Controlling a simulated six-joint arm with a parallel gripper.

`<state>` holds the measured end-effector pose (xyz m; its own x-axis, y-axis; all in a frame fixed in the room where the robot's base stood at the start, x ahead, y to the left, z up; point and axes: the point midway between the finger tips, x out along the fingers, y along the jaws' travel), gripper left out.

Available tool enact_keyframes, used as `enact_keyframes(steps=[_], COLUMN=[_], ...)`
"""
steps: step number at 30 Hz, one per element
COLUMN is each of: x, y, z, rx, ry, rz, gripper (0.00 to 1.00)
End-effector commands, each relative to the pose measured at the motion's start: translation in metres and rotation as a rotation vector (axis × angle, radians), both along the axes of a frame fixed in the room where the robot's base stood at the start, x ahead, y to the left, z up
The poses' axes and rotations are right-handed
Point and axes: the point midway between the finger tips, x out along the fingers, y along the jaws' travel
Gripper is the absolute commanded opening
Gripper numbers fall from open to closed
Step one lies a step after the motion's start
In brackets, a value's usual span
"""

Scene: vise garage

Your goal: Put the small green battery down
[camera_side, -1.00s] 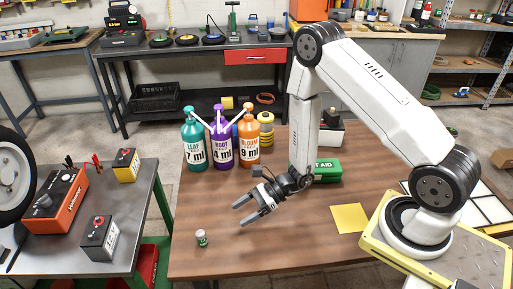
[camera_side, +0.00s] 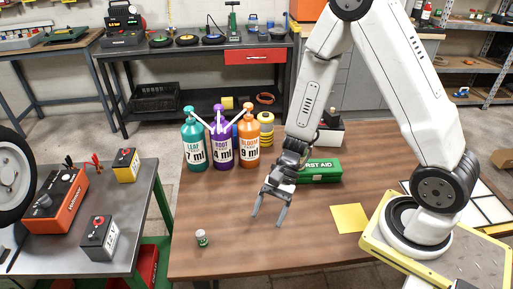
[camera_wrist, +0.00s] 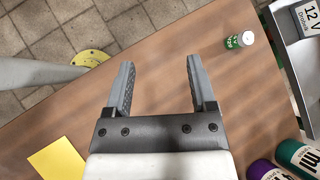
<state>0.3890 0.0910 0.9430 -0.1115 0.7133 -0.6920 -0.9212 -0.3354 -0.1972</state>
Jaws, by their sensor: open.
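The small green battery (camera_side: 202,238), a short green cylinder with a white end, stands upright on the wooden table (camera_side: 300,240) near its front left edge. It also shows in the wrist view (camera_wrist: 240,40), up and to the right of my fingers. My gripper (camera_side: 267,221) is open above the table, to the right of the battery and apart from it. In the wrist view nothing is between the fingers of my gripper (camera_wrist: 160,66).
Leaf (camera_side: 195,150), root (camera_side: 221,150) and bloom (camera_side: 249,150) bottles stand at the table's back left. A yellow sheet (camera_side: 349,218) lies to the right. A grey bench (camera_side: 70,250) with 12 V batteries is at left.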

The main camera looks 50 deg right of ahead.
Motion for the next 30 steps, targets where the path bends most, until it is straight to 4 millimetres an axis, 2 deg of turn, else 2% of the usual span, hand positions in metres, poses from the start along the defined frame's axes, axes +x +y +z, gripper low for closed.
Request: enact_keyframes(steps=[6, 11, 21, 30], x=[-0.017, -0.020, -0.007, 0.002], y=[-0.024, -0.046, -0.082, -0.091], z=[0.019, 0.033, 0.072, 0.091], rx=[-0.200, -0.352, -0.652, -0.764], ry=[-0.158, -0.292, -0.619, -0.760], rz=[0.286, 0.482, 0.858, 1.003], gripper=[0.72, 0.72, 0.72, 0.72])
